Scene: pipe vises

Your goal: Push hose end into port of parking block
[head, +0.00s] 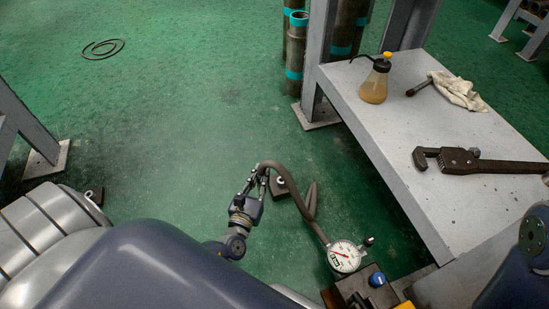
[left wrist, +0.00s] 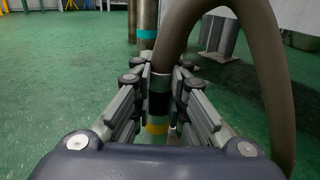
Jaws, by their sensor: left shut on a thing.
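My left gripper (head: 260,176) is shut on the end of a grey-brown hose (head: 309,203). In the left wrist view, the gripper (left wrist: 162,100) has its fingers on both sides of the hose end (left wrist: 159,103), which points down and shows black and yellow bands. The hose (left wrist: 270,75) arches up and over to the right. In the head view it runs down to a round white gauge (head: 345,256). A small dark block with a pale round spot (head: 286,188), possibly the parking block, lies just right of the gripper, partly behind the hose. I cannot tell any contact. My right gripper is out of view.
A grey bench (head: 410,130) on the right holds an amber bottle (head: 375,82), a rag (head: 458,92) and a large wrench (head: 470,161). A blue knob (head: 377,279) sits beside the gauge. Teal-banded pipes (head: 295,50) stand behind. The green floor at left is mostly clear.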

